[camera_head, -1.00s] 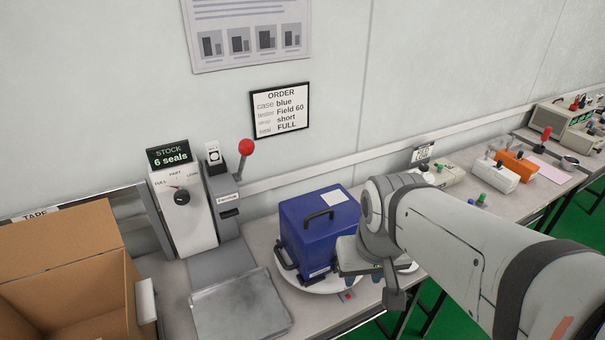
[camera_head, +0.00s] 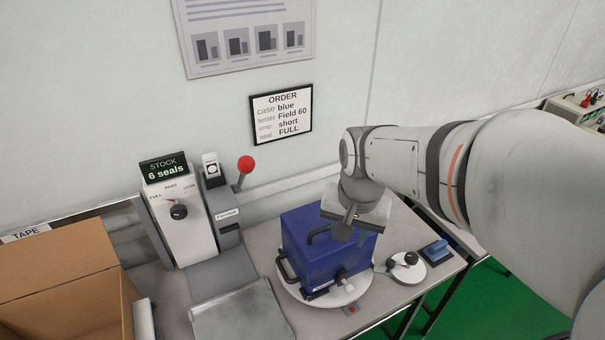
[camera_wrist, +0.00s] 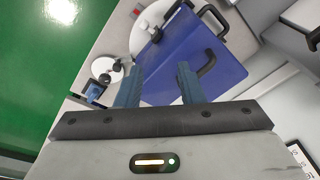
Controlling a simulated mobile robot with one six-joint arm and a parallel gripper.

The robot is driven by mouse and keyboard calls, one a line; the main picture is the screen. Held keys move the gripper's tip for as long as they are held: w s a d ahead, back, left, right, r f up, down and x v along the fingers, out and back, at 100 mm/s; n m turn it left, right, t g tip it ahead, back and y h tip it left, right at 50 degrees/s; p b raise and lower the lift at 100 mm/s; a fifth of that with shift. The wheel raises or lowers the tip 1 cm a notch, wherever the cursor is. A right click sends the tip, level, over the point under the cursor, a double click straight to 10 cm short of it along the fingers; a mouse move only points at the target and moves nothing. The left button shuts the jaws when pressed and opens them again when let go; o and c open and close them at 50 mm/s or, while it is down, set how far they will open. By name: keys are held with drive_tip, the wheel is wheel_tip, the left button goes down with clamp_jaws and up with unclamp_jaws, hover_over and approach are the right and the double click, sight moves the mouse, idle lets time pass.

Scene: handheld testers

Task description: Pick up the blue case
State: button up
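The blue case (camera_head: 312,262) stands upright with its lid shut on a white round plate (camera_head: 352,291). It has a black top handle (camera_head: 318,234) and a black handle on its side. My gripper (camera_head: 346,232) is over the right part of the case top, pointing down. In the wrist view, my gripper's two fingers (camera_wrist: 158,88) are apart with nothing held between them. The blue case (camera_wrist: 178,45) lies beyond the fingertips, and its top handle (camera_wrist: 207,63) is to the right of the right finger.
An open cardboard box (camera_head: 60,265) stands at the left. A sealing machine (camera_head: 180,215) with a red-knobbed lever (camera_head: 245,164) and a grey tray (camera_head: 240,312) stand left of the case. A small disc with a black knob (camera_head: 408,262) and a blue block (camera_head: 436,252) are at the right.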

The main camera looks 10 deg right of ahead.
drive_tip(key=w+m+p, duration=0.1)
drive_tip(key=w+m, duration=0.1)
drive_tip(key=w+m+g+p, duration=0.1)
drive_tip(key=w+m, duration=0.2)
drive_tip(key=w+m+p, duration=0.2)
drive_tip(key=w+m, duration=0.1)
drive_tip(key=shift+w+a+r+g, duration=0.2)
drive_tip(key=shift+r+g, duration=0.1)
drive_tip(key=shift+r, duration=0.05)
drive_tip(key=shift+w+f+m, duration=0.2)
drive_tip(key=shift+f+m, duration=0.1)
drive_tip(key=shift+m, duration=0.1)
wheel_tip(320, 180, down, 8)
drive_tip(key=shift+s+r+p, duration=0.1)
drive_tip(key=shift+r+p, duration=0.15)
drive_tip(key=shift+p, duration=0.35)
drive_tip(key=shift+c, duration=0.4)
clamp_jaws()
